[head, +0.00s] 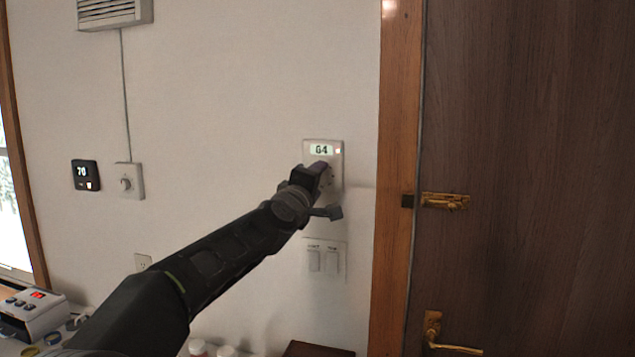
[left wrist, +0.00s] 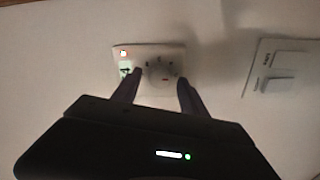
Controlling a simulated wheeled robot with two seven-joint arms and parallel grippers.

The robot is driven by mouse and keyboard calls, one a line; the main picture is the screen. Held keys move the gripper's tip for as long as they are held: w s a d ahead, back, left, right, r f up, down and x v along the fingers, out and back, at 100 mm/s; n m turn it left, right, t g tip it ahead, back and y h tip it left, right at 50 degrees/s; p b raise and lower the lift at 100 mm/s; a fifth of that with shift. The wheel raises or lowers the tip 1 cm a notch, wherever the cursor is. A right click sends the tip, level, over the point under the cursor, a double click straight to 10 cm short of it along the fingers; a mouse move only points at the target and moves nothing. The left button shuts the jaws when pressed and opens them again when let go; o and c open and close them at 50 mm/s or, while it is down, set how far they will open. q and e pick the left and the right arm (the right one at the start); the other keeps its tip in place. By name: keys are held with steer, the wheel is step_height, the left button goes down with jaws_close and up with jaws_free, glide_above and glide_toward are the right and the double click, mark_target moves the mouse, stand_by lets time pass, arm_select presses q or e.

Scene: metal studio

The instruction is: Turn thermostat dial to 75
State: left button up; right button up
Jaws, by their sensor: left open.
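The white thermostat (head: 338,172) is on the wall left of the door frame. Its lit display reads what looks like 64. My left gripper (head: 325,190) is in front of its lower part and hides most of the dial in the head view. In the left wrist view the round dial (left wrist: 160,69) shows between the two open fingers (left wrist: 159,78), one on each side. I cannot tell whether the fingers touch it. The thermostat plate (left wrist: 148,50) appears turned on its side there. My right gripper is not in view.
A switch plate (head: 324,262) is on the wall below the thermostat. A wooden door (head: 530,120) with brass hardware is at right. A white device (head: 32,312) is at lower left.

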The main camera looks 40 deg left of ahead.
arm_select(q)
steer(key=v, duration=0.7)
stand_by(0.4)
